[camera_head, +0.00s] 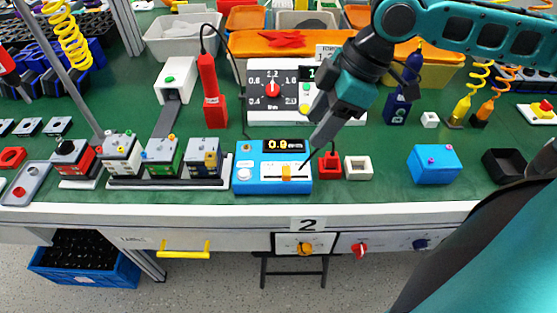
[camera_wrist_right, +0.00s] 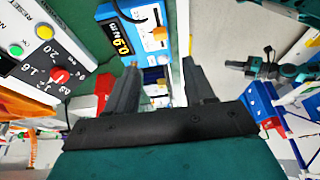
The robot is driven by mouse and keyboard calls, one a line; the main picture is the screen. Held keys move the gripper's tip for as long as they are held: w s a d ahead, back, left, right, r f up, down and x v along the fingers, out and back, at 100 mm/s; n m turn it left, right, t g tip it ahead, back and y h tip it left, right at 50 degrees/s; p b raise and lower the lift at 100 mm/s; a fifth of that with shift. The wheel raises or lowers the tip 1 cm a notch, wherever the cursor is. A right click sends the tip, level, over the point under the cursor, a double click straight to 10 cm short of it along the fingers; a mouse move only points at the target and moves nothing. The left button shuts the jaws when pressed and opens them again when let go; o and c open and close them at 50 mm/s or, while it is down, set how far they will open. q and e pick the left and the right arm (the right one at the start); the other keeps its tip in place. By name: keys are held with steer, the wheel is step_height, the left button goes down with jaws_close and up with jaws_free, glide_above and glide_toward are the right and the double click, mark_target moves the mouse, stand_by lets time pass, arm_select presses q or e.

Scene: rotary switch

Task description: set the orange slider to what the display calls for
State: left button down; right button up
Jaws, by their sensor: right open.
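The blue box (camera_head: 243,181) stands near the front edge of the bench. Its black display (camera_head: 284,145) reads 0.9, with a unit that looks like Nm in the wrist view. The orange slider (camera_head: 286,172) sits on a pale scale below the display, right of the box's middle. It also shows in the right wrist view (camera_wrist_right: 159,34). My right gripper (camera_head: 318,142) comes down from the upper right, above and to the right of the slider. Its fingers (camera_wrist_right: 163,80) are apart and empty, and the slider lies beyond them.
A white dial panel (camera_head: 272,109) with a red knob stands behind the blue box. A red block (camera_head: 329,166) and a white square holder (camera_head: 358,167) are close on its right. Small house-like blocks (camera_head: 204,157) stand on its left. A blue case (camera_head: 434,164) is further right.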

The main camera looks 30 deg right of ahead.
mark_target(286, 171)
steer(key=b+x, duration=0.3)
steer(key=x, duration=0.9)
steer(key=shift+f, duration=0.4)
jaws_close()
steer(key=shift+a, duration=0.1)
